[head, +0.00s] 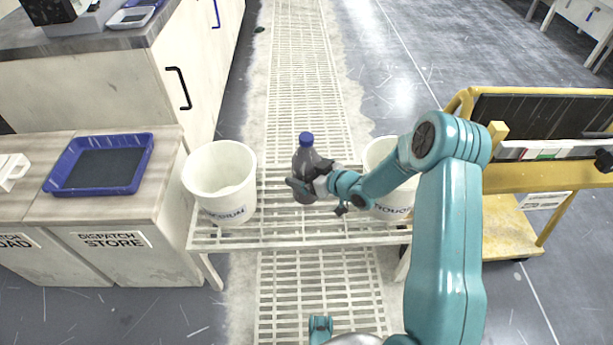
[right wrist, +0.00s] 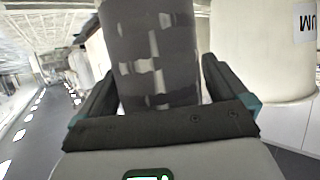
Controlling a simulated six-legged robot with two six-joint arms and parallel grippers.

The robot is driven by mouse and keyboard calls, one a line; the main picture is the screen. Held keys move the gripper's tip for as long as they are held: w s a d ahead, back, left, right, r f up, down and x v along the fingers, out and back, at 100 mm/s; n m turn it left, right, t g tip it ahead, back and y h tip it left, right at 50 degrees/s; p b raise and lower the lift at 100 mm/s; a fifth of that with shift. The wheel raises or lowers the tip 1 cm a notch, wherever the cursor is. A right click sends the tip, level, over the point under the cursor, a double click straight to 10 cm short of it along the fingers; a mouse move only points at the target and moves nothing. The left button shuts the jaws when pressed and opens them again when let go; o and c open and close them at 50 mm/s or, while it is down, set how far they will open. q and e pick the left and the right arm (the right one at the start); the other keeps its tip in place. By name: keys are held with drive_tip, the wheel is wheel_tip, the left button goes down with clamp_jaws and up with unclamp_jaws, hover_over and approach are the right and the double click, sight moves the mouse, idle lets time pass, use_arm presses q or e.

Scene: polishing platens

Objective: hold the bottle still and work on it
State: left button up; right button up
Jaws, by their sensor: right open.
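A dark grey bottle (head: 305,162) with a blue cap (head: 306,138) stands upright on the white slatted bench (head: 290,238), between two white buckets. My right gripper (head: 306,188) is at the lower part of the bottle, reaching in from the right. In the right wrist view, the bottle (right wrist: 150,55) stands between the two dark fingers of the right gripper (right wrist: 160,90), which are open on either side of it. The bottle's base is partly hidden by the gripper in the head view. My left gripper is not in view.
A white bucket (head: 220,178) stands left of the bottle. Another bucket (head: 382,155), partly behind my right arm, stands close on the right. A blue tray (head: 99,164) lies on the left cabinet. A yellow cart (head: 540,178) stands at the right.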

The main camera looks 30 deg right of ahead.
drive_tip(key=c, duration=0.8)
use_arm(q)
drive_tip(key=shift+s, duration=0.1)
use_arm(e)
drive_tip(key=shift+c, duration=0.2)
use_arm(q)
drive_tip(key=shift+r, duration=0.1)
use_arm(e)
drive_tip(key=shift+r, duration=0.15)
wheel_tip(320, 180, up, 20)
drive_tip(key=p, duration=0.8)
hover_over(306, 136)
drive_tip(key=shift+s, duration=0.1)
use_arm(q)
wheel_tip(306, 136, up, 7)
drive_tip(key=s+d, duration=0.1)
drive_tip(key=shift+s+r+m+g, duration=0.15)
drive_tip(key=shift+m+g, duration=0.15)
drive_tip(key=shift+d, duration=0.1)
use_arm(e)
drive_tip(key=o, duration=0.4)
drive_tip(key=c, duration=0.8)
drive_tip(key=shift+c, duration=0.2)
